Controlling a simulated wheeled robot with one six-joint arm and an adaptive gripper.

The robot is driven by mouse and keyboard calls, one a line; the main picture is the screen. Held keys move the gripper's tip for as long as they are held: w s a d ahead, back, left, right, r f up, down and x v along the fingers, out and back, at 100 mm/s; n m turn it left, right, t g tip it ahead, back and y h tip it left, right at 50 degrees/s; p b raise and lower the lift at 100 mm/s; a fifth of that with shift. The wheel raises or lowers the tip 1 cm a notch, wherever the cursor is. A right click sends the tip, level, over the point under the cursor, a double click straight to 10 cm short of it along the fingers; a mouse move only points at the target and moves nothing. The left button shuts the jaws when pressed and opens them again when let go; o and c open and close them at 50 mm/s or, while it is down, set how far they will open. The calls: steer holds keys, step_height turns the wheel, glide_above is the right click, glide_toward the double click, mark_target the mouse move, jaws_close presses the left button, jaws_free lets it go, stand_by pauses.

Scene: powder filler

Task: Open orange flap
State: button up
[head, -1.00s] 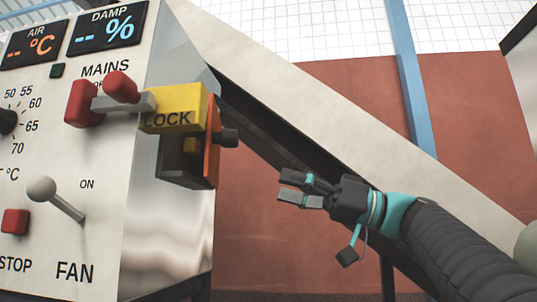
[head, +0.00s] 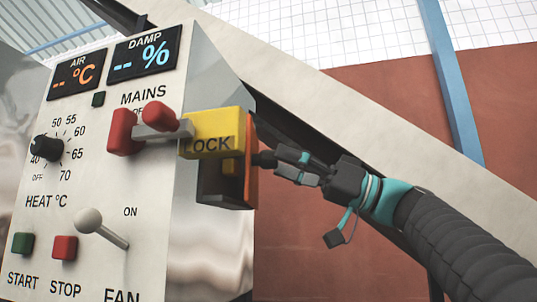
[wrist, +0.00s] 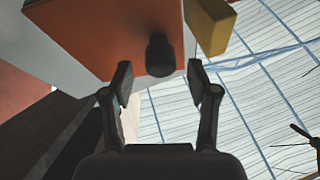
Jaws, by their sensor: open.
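The orange flap (head: 251,165) is on the side of the control cabinet, below the yellow block marked LOCK (head: 212,132). It stands edge-on in the head view and covers the right face of a dark box (head: 221,188). In the wrist view the orange flap (wrist: 110,38) shows its broad face, with a black knob (wrist: 160,55) near its edge. My gripper (wrist: 160,82) is open. Its fingertips are on either side of the knob or just short of it; I cannot tell whether they touch. In the head view my gripper (head: 280,163) is at the knob's right end.
The cabinet panel carries a red MAINS lever (head: 125,132), a FAN lever (head: 90,222), a heat dial (head: 47,149), and START (head: 22,244) and STOP (head: 65,248) buttons. A pale sloping beam (head: 330,120) runs behind my arm. The yellow block (wrist: 211,25) is close beside the flap.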

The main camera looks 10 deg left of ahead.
steer(key=shift+x, duration=1.25)
jaws_close()
steer(key=shift+a, duration=0.2)
steer(key=shift+d, duration=0.15)
